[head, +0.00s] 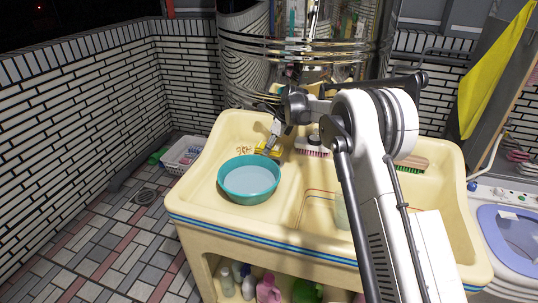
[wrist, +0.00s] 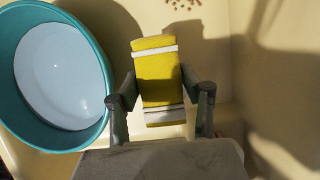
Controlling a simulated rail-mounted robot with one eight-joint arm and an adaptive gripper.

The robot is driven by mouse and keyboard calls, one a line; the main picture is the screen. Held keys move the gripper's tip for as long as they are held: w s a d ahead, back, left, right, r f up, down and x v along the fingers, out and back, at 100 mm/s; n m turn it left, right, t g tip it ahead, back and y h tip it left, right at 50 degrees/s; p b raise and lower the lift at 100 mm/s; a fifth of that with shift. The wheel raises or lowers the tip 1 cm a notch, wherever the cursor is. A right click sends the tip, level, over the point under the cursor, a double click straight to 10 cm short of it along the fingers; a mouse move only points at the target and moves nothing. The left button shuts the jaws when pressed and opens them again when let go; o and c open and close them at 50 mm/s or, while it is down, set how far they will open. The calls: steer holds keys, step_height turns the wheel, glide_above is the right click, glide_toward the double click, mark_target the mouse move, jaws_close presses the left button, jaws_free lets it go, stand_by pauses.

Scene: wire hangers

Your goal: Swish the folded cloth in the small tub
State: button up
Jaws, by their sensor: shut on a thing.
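The folded cloth (head: 263,150) is yellow with white bands. It also shows upright in the middle of the wrist view (wrist: 158,75), between my fingers. My gripper (head: 273,143) is shut on it and holds it behind and to the right of the small tub. The small tub (head: 252,196) is round and teal, with pale liquid inside, and stands on the left part of the cream sink. In the wrist view the tub (wrist: 42,138) is at the left, beside the cloth and apart from it. I cannot tell if the cloth touches the sink surface.
A brush with reddish bristles (head: 311,152) lies behind the sink's middle, and a green-bristled brush (head: 411,165) lies at the right. My arm covers part of the sink basin. A white basket (head: 184,153) stands on the floor at the left, a washing machine (head: 508,235) at the right.

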step_height(320, 180, up, 4)
steer(key=shift+r, duration=0.1)
steer(key=shift+s+a+r+p, duration=0.5)
steer(key=shift+s+r+p, duration=0.1)
steer(key=shift+s+r, duration=0.2)
step_height(320, 180, up, 4)
steer(key=p, duration=0.4)
glide_above(246, 187)
steer(key=d, duration=0.2)
steer(key=shift+s+a+f+b, duration=0.1)
steer(key=shift+f+b, duration=1.65)
steer(key=shift+f, duration=1.7)
steer(key=shift+s+a+f+b, duration=0.1)
steer(key=shift+f+b, duration=1.6)
steer(key=shift+f, duration=1.7)
